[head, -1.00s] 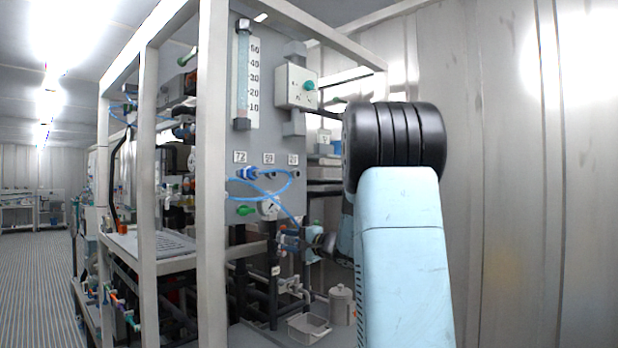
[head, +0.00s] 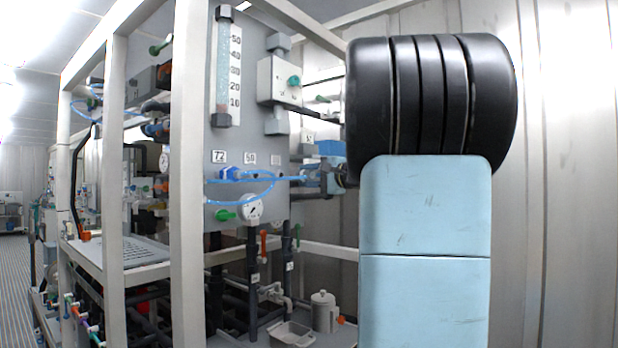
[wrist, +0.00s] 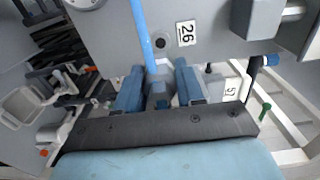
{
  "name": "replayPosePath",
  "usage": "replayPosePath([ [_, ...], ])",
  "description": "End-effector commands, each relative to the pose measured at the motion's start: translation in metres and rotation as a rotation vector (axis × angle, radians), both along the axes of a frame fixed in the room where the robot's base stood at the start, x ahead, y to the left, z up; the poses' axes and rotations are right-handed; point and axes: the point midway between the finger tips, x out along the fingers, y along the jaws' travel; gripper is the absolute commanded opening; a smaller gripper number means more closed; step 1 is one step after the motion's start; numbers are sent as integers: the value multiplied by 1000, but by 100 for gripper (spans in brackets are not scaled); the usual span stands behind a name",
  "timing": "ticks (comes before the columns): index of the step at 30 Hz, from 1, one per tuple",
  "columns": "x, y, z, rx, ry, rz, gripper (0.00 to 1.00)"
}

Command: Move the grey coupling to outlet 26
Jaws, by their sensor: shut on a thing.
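The grey coupling (wrist: 160,70) is between my gripper's fingers (wrist: 158,78) in the wrist view, mostly hidden by them, with a blue hose (wrist: 141,35) running up from it. My gripper is shut on it. Outlet 26 (wrist: 160,42) is a dark round hole in the grey panel beside the "26" label (wrist: 187,33); in the picture it lies just above the coupling, apart from it. The depth gap cannot be told. In the head view my gripper (head: 310,178) is at the panel's right edge, level with the outlet row, with the hose stretched to it.
The hose loops from a blue fitting (head: 230,173) under label 72. A grey box (head: 279,80) juts from the panel above. A frame post (head: 187,200) stands left. A tray (head: 293,334) and lidded pot (head: 324,311) are below.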

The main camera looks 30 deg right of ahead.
Motion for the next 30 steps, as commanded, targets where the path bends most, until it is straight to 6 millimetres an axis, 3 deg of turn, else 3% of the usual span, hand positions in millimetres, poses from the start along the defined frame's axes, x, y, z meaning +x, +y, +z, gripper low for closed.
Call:
replayPosePath([
  [11,10,6,0,0,-1,5,0],
  [30,53,21,0,0,0,4,0],
])
